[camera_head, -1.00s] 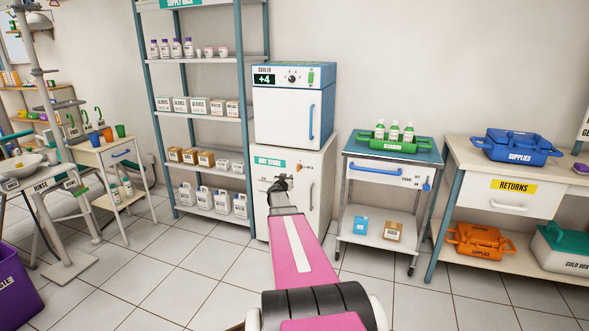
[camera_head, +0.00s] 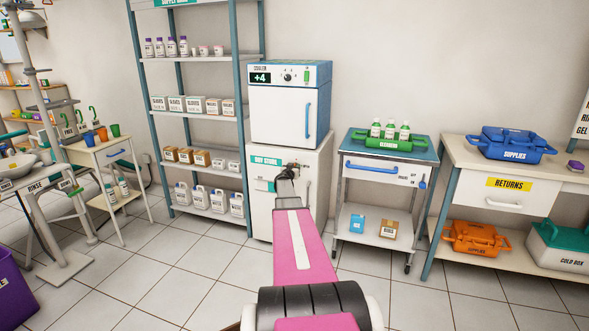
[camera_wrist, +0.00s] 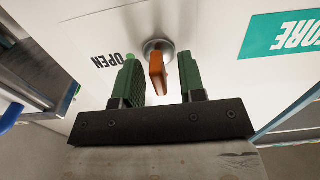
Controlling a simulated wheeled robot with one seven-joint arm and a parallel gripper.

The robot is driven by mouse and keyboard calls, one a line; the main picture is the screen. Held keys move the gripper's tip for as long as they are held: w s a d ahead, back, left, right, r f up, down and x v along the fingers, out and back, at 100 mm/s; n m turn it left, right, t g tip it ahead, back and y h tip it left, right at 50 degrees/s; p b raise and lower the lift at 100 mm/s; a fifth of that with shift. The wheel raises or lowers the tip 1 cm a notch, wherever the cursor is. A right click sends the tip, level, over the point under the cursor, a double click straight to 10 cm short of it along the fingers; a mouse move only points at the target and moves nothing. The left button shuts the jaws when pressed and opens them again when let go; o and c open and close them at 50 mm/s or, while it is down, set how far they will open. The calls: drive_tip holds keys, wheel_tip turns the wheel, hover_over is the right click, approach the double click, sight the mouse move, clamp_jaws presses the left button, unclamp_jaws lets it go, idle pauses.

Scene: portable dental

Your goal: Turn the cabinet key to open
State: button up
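The white cabinet labelled "DRY STORE" (camera_head: 264,207) stands under the cooler. Its orange key (camera_wrist: 157,74) sticks out of a round metal lock (camera_wrist: 158,46) on the cabinet door in the wrist view. Beside the lock are the word "OPEN" (camera_wrist: 108,61) and a small green mark. My gripper (camera_wrist: 160,77) is open, with one green finger on each side of the key. Gaps show between the fingers and the key. In the head view my gripper (camera_head: 291,168) is in front of the cabinet's upper door and hides the key.
The cooler (camera_head: 287,116) sits on top of the cabinet. A supply rack (camera_head: 190,117) stands close on the left, and a trolley (camera_head: 375,178) on the right. A table with a "RETURNS" drawer (camera_head: 505,194) is farther right. The floor in front is clear tile.

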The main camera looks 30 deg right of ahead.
drive_tip(key=shift+w+d, duration=0.2)
drive_tip(key=shift+d, duration=0.05)
drive_tip(key=shift+c, duration=0.3)
clamp_jaws()
